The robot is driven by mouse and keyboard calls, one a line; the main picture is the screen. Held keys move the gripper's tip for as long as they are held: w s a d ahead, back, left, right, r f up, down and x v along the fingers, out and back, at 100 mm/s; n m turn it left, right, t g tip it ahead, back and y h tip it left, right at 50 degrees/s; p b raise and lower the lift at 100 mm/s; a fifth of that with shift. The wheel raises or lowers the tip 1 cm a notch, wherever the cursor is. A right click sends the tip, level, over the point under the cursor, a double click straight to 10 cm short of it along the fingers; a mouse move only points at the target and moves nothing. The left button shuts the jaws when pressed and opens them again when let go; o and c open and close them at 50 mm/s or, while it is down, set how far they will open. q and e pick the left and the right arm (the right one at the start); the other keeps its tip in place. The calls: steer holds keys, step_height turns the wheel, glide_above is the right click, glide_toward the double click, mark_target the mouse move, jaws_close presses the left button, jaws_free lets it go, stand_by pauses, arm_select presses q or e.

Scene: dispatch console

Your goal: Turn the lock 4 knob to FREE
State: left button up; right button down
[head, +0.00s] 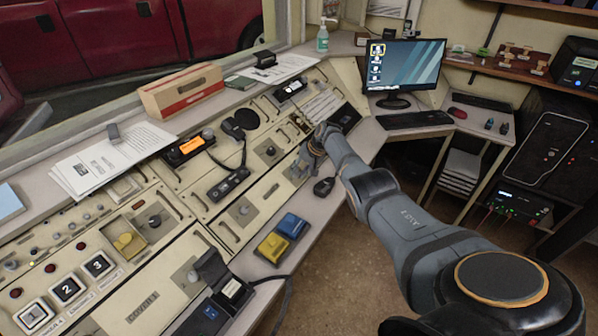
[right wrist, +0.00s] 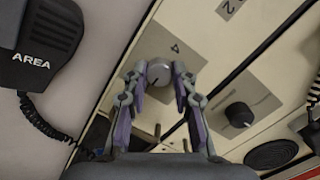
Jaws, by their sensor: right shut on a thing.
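The lock 4 knob (right wrist: 159,73) is a round grey knob on a grey plate, with a "4" printed beside it in the right wrist view. A dark mark shows near its lower edge; I see no readable FREE label. My right gripper (right wrist: 158,76) has its fingertips on both sides of the knob and is shut on it. In the head view my right gripper (head: 311,151) is at the console's sloped panel near its right end, where it hides the knob. My left gripper is not in view.
A black hand microphone marked AREA (right wrist: 38,48) with a coiled cord lies close by on the left in the right wrist view. A black knob (right wrist: 239,114) sits on a neighbouring plate to the right. Blue (head: 292,226) and yellow (head: 272,246) boxes stand on the console's front ledge.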

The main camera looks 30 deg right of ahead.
steer(key=shift+r, duration=0.1)
stand_by(0.3)
steer(key=c, duration=1.1)
jaws_free()
steer(key=shift+o, duration=0.2)
steer(key=v, duration=1.1)
steer(key=shift+s+d+r, duration=0.2)
steer(key=shift+r, duration=0.1)
